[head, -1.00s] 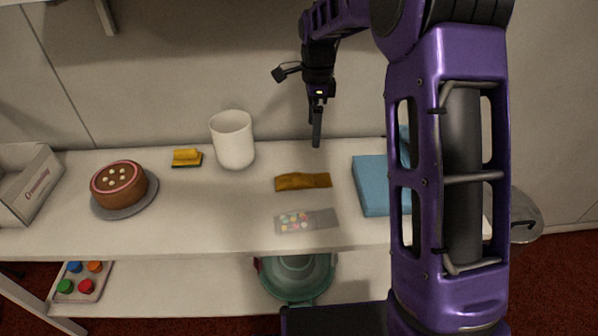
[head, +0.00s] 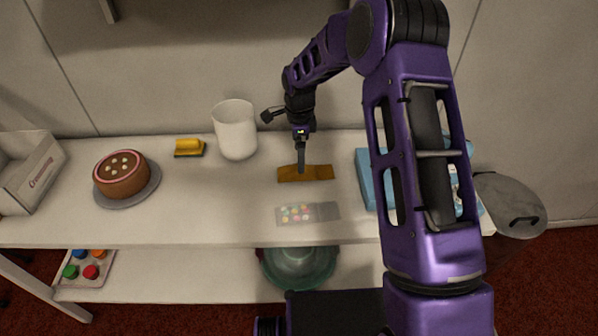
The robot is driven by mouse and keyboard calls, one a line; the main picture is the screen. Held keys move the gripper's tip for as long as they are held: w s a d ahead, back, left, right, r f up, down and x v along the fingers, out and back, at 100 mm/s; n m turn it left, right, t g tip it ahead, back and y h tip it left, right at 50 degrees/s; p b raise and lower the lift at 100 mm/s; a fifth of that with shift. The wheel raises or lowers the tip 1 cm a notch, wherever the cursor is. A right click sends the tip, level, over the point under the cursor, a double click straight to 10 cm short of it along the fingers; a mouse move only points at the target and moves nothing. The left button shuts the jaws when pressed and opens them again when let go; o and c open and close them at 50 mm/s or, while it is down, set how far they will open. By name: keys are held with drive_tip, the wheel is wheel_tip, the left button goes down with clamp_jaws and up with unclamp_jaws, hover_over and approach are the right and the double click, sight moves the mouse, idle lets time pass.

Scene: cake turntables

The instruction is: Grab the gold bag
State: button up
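The gold bag (head: 318,173) lies flat on the white table, right of the white canister. It is a small, flat, brownish-gold strip. My gripper (head: 301,168) points straight down at the bag, with its dark fingers overlapping the bag's left half in the head view. The fingers show edge-on as one narrow shape, so I cannot tell whether they are open or shut. I also cannot tell whether they touch the bag.
A clear packet of coloured candies (head: 297,214) lies in front of the bag. A white canister (head: 236,130) stands to the left, and a blue box (head: 368,182) to the right, partly behind my arm. A cake (head: 121,174) and yellow sponge (head: 189,147) are farther left.

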sight(306, 170)
wheel_tip(306, 170, down, 5)
drive_tip(key=shift+a+f, duration=0.1)
drive_tip(key=shift+c, duration=0.3)
drive_tip(key=c, duration=1.2)
drive_tip(key=shift+c, duration=0.2)
